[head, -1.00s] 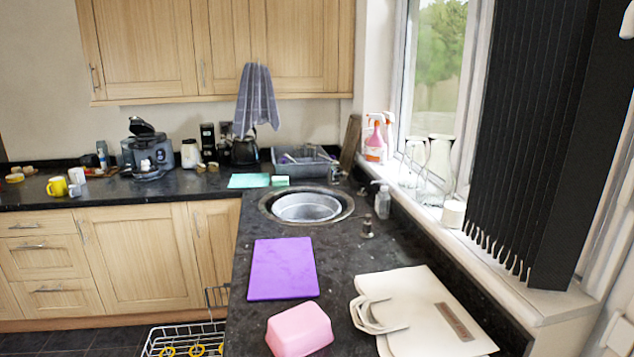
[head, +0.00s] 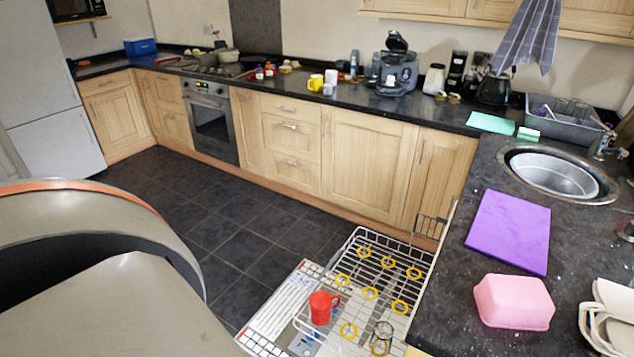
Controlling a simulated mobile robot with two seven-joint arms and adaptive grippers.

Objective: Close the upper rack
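The upper rack (head: 385,262) is a white wire dishwasher rack with several yellow rings. In the head view it is pulled out below the counter at the lower middle. A red mug (head: 321,308) and a clear glass (head: 381,338) are in the rack area. A large grey and orange part of my arm fills the lower left. Neither of my grippers is in view.
Dark floor tiles (head: 215,215) are clear left of the dishwasher. Cabinets and an oven (head: 211,122) line the back.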

